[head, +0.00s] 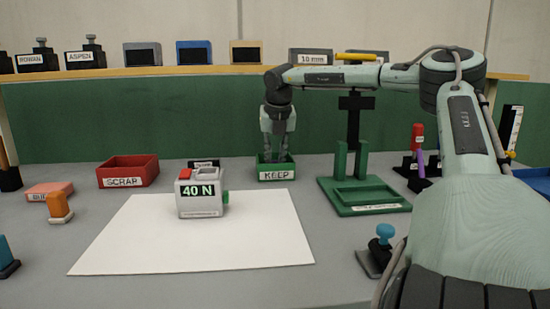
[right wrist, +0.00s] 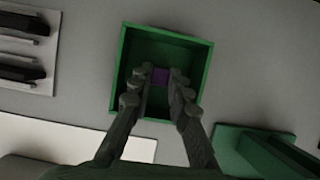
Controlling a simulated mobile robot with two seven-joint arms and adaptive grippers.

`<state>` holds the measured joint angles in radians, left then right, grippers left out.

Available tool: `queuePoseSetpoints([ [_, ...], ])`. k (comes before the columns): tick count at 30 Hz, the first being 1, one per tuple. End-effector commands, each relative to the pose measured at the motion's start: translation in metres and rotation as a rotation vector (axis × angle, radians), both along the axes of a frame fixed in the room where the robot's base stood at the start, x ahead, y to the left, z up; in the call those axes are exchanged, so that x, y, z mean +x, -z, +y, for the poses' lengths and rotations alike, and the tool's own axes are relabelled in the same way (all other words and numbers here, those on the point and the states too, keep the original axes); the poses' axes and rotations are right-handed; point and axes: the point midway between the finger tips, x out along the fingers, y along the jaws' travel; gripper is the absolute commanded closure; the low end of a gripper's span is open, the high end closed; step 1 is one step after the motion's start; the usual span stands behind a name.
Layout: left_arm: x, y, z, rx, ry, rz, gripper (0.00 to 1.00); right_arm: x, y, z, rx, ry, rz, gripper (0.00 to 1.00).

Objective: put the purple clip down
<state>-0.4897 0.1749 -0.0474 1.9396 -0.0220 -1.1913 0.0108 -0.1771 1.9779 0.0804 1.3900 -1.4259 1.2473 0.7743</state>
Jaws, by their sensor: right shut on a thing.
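The clip is hidden there. I cannot tell whether the clip touches the box floor. My left gripper is not in view.
A red SCRAP box (head: 128,172) stands to the left. A grey device reading 40 N (head: 201,194) stands on a white sheet (head: 190,250). A green stand (head: 363,195) is right of the KEEP box. Several boxes line the back shelf (head: 150,71).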

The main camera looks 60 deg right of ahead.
Motion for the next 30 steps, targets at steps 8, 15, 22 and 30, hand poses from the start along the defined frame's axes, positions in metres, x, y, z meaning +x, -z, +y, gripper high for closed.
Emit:
queuePoseSetpoints([
  [8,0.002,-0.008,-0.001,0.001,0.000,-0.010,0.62,0.000,0.003,0.000,0.000,0.000,0.000,0.73],
  [15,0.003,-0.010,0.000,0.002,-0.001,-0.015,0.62,0.000,0.003,0.000,0.000,0.000,0.000,0.62],
  [22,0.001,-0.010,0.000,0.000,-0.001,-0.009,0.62,0.000,-0.002,0.000,0.000,0.000,0.000,0.62],
  [30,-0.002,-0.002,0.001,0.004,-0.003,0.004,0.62,-0.012,-0.048,0.014,-0.003,0.000,-0.004,0.62],
])
